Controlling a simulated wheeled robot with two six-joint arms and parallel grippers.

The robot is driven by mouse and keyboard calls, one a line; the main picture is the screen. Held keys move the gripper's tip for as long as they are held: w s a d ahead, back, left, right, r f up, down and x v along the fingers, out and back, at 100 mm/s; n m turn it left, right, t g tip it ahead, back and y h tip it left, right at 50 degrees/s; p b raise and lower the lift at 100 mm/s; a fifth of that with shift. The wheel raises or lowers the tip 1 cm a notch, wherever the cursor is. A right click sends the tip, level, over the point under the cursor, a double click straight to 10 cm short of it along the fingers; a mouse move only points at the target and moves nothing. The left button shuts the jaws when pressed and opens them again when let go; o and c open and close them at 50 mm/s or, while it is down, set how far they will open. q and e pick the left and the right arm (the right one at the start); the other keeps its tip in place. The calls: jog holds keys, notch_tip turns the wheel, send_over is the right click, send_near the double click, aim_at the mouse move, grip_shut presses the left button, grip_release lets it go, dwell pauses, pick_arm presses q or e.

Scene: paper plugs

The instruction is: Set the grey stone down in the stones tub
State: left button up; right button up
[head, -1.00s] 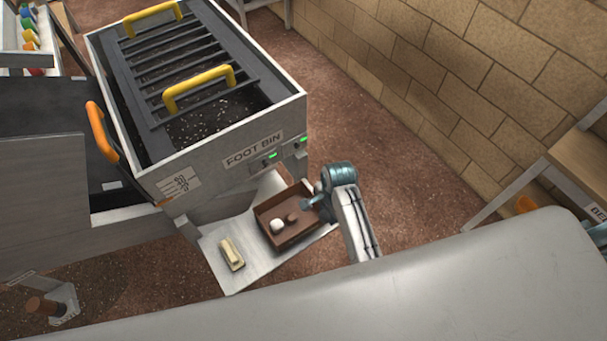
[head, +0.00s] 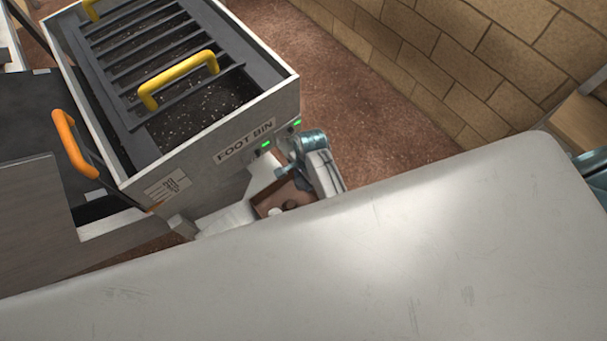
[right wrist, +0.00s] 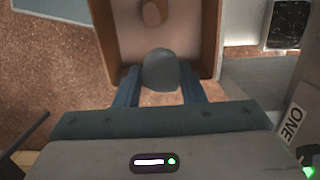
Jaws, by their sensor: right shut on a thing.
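My right gripper (head: 283,173) is at the tub's right edge in the head view. In the right wrist view the gripper (right wrist: 160,82) is shut on the rounded grey stone (right wrist: 160,68). The stone is over the near part of the brown tub (right wrist: 212,35); I cannot tell whether it touches the floor of the tub. In the head view the tub (head: 266,202) is partly hidden behind the pale surface in front, and the grey stone cannot be made out.
A large pale surface (head: 330,260) fills the foreground. A block wall (head: 470,70) runs along the right. Brown floor (head: 350,100) lies open between.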

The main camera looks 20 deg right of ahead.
aim_at(302, 197)
notch_tip(302, 197, down, 3)
jog(key=shift+b, duration=0.5)
jog(key=shift+f, duration=0.35)
notch_tip(302, 197, down, 3)
jog(key=shift+r+b, duration=0.2)
jog(key=shift+b, duration=0.7)
jog(key=shift+f, duration=0.4)
jog(key=shift+f+b, duration=0.65)
jog(key=shift+f, duration=0.05)
pick_arm(q)
jog(key=shift+w+f+b, duration=0.1)
jog(key=shift+w+f, duration=0.35)
jog(key=shift+f, duration=0.3)
jog(key=shift+w+f+b, duration=0.1)
jog(key=shift+w+f, duration=0.4)
jog(key=shift+f, duration=0.25)
jog(key=shift+w+f+b, duration=0.1)
jog(key=shift+w+f, duration=0.35)
jog(key=shift+f, duration=0.3)
pick_arm(e)
jog(key=shift+f, duration=0.65)
jog(key=o, duration=1.1)
pick_arm(q)
jog(key=shift+s, duration=0.15)
